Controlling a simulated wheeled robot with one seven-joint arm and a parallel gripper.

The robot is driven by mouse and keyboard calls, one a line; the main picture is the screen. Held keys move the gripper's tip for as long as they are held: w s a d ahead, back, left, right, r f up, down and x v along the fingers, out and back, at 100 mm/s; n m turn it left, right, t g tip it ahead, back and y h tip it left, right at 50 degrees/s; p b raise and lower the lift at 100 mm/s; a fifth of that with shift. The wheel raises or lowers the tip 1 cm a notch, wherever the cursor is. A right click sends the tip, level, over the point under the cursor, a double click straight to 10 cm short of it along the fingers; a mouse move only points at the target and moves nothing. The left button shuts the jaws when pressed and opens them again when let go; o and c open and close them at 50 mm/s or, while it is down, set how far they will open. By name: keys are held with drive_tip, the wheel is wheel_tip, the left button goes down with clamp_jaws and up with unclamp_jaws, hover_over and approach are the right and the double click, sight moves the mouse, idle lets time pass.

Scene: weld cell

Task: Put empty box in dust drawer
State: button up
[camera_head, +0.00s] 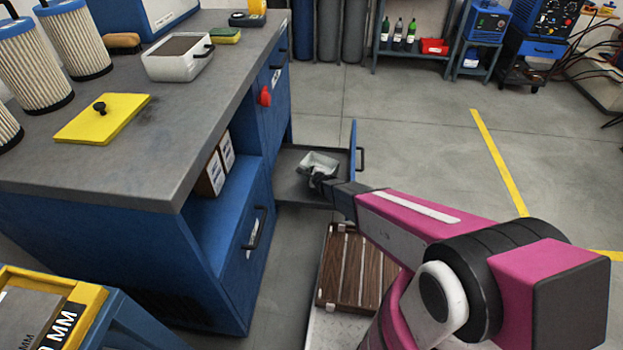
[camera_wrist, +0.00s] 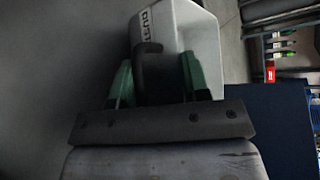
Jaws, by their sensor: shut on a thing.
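The dust drawer (camera_head: 290,183) is pulled out from the blue cabinet, with its blue front standing at the right. A small light box (camera_head: 319,161) is over or inside the drawer; I cannot tell if it touches the drawer floor. My gripper (camera_head: 322,178) is at the box's near side. In the wrist view my gripper (camera_wrist: 153,80) has its green fingers on either side of the dark handle of the white box (camera_wrist: 185,35), which bears the letters "DUST". It is shut on this handle. The inside of the box is mostly hidden.
On the blue bench (camera_head: 150,170) are a white container (camera_head: 178,65) with dark contents, a yellow lid (camera_head: 103,118) with a black knob, and pleated filters (camera_head: 75,40). Small boxes (camera_head: 217,168) sit in the open shelf. A wooden slatted crate (camera_head: 350,265) is below my arm.

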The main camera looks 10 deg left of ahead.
wheel_tip(320, 180, down, 3)
drive_tip(key=shift+f, duration=0.1)
drive_tip(key=o, duration=1)
